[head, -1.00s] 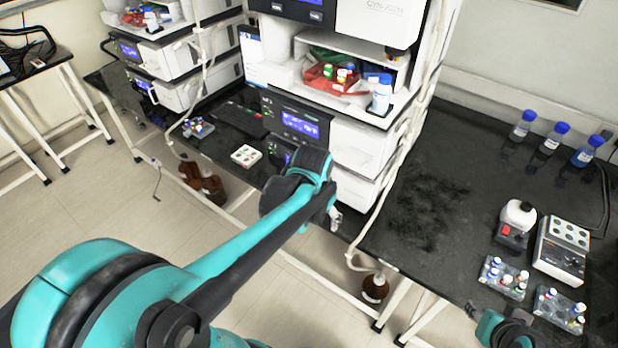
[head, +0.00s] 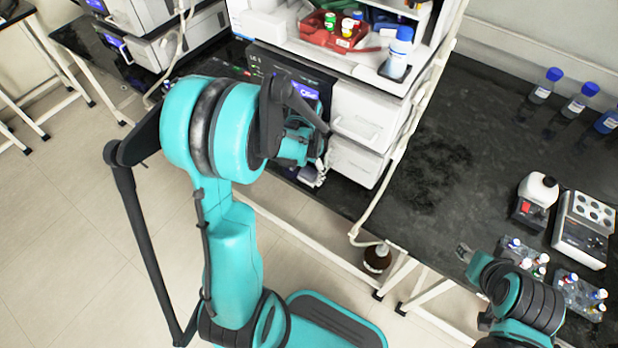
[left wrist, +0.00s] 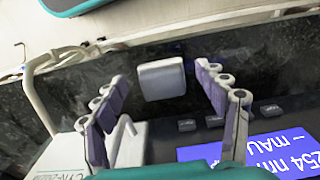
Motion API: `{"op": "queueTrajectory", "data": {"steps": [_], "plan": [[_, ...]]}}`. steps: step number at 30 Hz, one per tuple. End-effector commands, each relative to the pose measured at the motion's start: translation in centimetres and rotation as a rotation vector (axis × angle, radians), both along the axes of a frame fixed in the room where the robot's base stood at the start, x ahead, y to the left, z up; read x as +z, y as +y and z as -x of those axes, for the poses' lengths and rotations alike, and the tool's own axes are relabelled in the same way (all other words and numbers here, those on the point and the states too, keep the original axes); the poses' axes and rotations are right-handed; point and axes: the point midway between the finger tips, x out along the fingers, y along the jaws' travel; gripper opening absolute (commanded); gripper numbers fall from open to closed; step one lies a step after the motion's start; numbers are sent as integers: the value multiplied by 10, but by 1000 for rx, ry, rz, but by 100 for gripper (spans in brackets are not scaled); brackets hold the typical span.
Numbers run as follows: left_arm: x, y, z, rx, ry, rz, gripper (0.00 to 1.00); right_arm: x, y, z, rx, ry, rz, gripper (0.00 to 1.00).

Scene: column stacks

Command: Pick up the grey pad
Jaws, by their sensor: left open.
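The grey pad (left wrist: 161,79) is a small, light, rounded square in the left wrist view. It lies on the dark bench below the instrument with the blue display (left wrist: 285,152). My left gripper (left wrist: 160,84) is open, with one purple-lined finger to each side of the pad in the picture. Clear gaps show between pad and fingers, and nothing is held. In the head view my left gripper (head: 312,174) is low in front of the instrument stack, and I cannot make out the pad there. My right gripper (head: 464,252) is over the right bench's front edge; its jaws are too small to judge.
White instrument drawers (head: 360,118) stand close beside my left gripper. A cable hangs at the bench gap, with a brown bottle (head: 377,258) below.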

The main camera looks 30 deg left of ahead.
Motion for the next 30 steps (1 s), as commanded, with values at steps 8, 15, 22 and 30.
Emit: {"op": "queueTrajectory", "data": {"steps": [8,15,22,30], "plan": [[-13,0,0,0,0,0,72,-6,0,0,0,0,0,40],[-12,0,0,0,0,0,20,-6,0,0,0,0,0,40],[-12,0,0,0,-1,0,19,-6,0,0,0,0,0,40],[0,0,0,0,-1,0,19,1,0,0,0,0,0,40]]}}
